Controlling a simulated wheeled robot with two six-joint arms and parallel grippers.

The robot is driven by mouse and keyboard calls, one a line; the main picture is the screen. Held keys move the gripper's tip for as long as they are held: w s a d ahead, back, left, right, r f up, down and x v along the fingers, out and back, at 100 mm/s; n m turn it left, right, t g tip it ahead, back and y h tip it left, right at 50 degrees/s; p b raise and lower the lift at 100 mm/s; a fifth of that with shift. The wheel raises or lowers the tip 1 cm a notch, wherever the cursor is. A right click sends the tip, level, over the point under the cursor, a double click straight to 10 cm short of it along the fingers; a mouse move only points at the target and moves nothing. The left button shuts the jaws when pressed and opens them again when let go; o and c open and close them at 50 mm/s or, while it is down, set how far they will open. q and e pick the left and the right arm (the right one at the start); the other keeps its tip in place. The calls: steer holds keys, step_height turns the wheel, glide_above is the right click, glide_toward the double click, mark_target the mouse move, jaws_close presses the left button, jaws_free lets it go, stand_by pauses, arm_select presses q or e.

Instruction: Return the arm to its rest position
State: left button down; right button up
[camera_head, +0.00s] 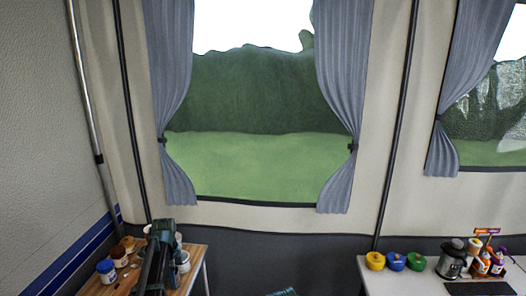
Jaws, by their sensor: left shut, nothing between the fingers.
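My left arm, dark green and black, rises from the bottom edge in front of the small wooden table (199,254) at the lower left. Its gripper (163,228) is at the arm's upper end, shut and empty. It overlaps the table and some of the jars in the picture; I cannot tell how far above the table it is. My right gripper is not in view. A small green piece, likely mine, shows at the bottom edge near the middle.
Jars, including a blue one (105,270), stand on the wooden table. Curtained windows are behind.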

arm_select(q)
steer(key=s+d+f+n+b, duration=0.1)
steer(key=s+d+f+n, duration=0.1)
steer(key=s+d, duration=0.6)
steer(key=s+d+f+n+b, duration=0.2)
steer(key=s+d+n, duration=0.3)
steer(key=s+d, duration=0.4)
steer(key=s+d+f+n+y+b, duration=0.1)
steer(key=s+d+n, duration=0.3)
steer(key=s+d, duration=0.4)
steer(key=shift+s+d+f+b, duration=0.35)
steer(key=shift+s+f+b, duration=0.05)
steer(key=shift+s+b, duration=0.15)
steer(key=shift+w, duration=0.1)
